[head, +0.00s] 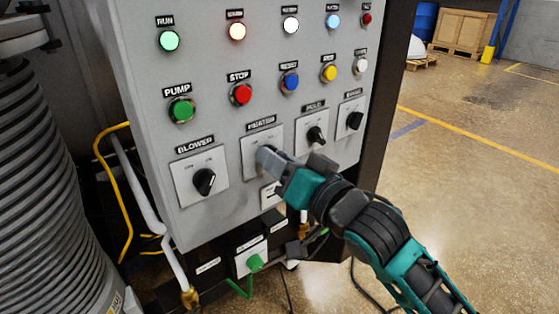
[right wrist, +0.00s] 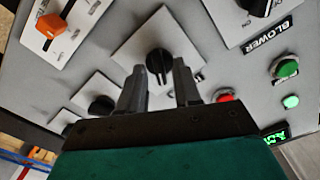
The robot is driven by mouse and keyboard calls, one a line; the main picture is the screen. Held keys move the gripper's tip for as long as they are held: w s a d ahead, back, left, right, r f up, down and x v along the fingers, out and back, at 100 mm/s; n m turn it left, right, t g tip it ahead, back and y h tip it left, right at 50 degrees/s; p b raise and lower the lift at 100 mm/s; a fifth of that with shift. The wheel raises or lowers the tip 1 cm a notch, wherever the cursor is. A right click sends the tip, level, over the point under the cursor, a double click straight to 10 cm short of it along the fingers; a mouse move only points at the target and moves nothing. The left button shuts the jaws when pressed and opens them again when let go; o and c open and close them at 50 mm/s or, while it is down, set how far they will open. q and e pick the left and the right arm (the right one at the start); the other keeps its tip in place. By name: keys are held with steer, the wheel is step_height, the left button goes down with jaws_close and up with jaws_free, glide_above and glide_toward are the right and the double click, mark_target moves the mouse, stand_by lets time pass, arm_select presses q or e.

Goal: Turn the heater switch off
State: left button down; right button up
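The heater switch is a black rotary knob (right wrist: 159,62) on a square white plate (head: 250,160), under the HEATER label (head: 262,123) on the grey panel. In the head view my right gripper (head: 268,155) reaches in from the lower right, its fingertips at this plate and hiding most of the knob. In the right wrist view my right gripper (right wrist: 160,75) is open, its two dark fingers apart with the knob in line with the gap between them. I cannot tell whether the fingers touch the knob. My left gripper is not in view.
An orange switch (right wrist: 50,27) is nearby. Buttons, including green pump (head: 181,110) and red stop (head: 241,94), sit above. Open floor (head: 480,180) lies right of the cabinet.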

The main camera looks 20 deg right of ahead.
jaws_close()
stand_by(0.3)
steer(key=shift+s+a+n+p, duration=0.1)
steer(key=shift+n+p, duration=1.35)
steer(key=shift+n, duration=1.45)
steer(key=shift+a+n+p, duration=0.1)
steer(key=shift+n+p, duration=1.35)
steer(key=shift+n, duration=1.75)
